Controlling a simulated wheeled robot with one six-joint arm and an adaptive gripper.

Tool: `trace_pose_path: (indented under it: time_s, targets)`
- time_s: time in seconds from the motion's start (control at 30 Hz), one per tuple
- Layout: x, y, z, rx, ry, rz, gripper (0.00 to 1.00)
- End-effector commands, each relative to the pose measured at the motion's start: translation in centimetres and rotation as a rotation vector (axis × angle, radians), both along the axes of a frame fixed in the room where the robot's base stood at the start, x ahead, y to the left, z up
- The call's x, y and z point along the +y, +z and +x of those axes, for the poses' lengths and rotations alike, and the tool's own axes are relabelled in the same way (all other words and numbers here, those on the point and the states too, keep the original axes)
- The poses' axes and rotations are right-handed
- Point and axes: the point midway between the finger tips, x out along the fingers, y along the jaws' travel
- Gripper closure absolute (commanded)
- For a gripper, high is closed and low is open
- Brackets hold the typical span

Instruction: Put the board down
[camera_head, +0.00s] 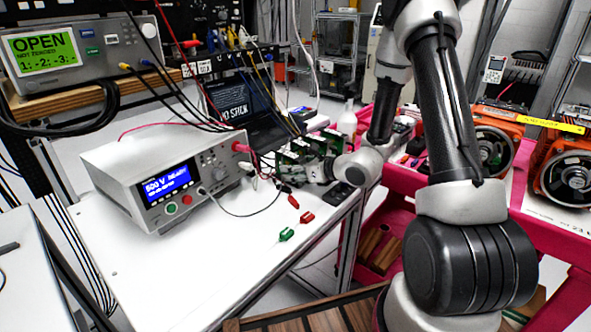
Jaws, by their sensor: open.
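Several small green circuit boards (291,154) stand close together near the far right part of the white table. Which of them is the task's board I cannot tell. My gripper (318,169) is at the end of the arm, low over the table and right beside the boards.
A bench tester (168,180) with a blue screen stands on the white table (195,272). A laptop (244,104) is behind it. The table's front is clear.

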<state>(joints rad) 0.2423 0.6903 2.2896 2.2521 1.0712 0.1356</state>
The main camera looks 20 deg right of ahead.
Motion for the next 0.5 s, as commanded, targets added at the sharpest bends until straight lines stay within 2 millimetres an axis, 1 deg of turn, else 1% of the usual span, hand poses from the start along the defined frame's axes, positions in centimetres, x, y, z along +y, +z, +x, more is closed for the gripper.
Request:
trace_pose_path:
  time_s: [0.1, 0.17, 0.27, 0.5]
  targets:
    - [-0.1, 0.4, -0.1, -0.001, -0.001, -0.001, 0.48]
    - [-0.6, 0.7, -0.6, -0.001, -0.003, 0.000, 0.48]
    - [-1.5, 1.4, -2.0, -0.001, -0.004, 0.000, 0.48]
    - [-4.4, 3.5, -6.2, -0.002, -0.004, -0.001, 0.48]
